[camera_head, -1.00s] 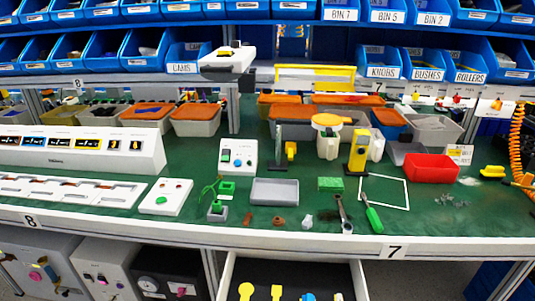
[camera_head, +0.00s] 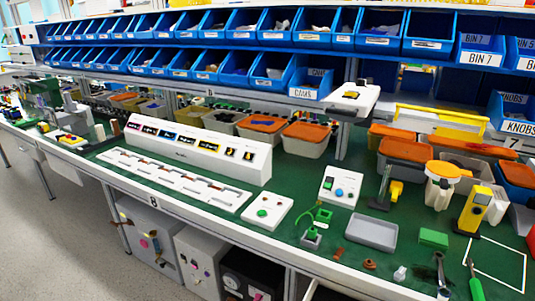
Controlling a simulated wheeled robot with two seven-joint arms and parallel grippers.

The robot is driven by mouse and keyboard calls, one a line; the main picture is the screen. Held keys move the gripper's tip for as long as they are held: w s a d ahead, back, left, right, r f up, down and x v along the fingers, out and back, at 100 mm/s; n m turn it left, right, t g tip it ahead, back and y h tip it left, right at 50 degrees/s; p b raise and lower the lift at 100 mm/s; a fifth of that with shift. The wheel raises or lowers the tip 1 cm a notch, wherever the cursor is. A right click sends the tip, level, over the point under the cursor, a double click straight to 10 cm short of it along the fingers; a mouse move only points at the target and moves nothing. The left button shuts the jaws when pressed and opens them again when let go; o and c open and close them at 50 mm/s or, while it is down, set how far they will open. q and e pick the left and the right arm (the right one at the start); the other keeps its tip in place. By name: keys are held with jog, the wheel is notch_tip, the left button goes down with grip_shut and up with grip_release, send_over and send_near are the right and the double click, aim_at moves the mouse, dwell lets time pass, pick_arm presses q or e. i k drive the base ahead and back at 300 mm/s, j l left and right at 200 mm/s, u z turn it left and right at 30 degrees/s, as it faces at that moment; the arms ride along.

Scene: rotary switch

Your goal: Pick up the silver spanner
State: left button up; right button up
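The silver spanner (camera_head: 441,273) lies on the green bench top near the front edge, at the lower right of the head view. Its lower end is close to the picture's bottom edge. A green-handled screwdriver (camera_head: 475,287) lies just to its right, apart from it. Neither of my grippers shows in the view.
A white outline (camera_head: 497,261) marks bare bench to the right. Blue bins (camera_head: 330,27) hang above the bench.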

aim_at(438, 256)
jog(key=k+z, duration=0.1)
jog(key=z, duration=0.25)
jog(key=k+j+z, duration=0.1)
jog(key=z, duration=0.25)
jog(key=k+z, duration=0.15)
jog(key=z, duration=0.2)
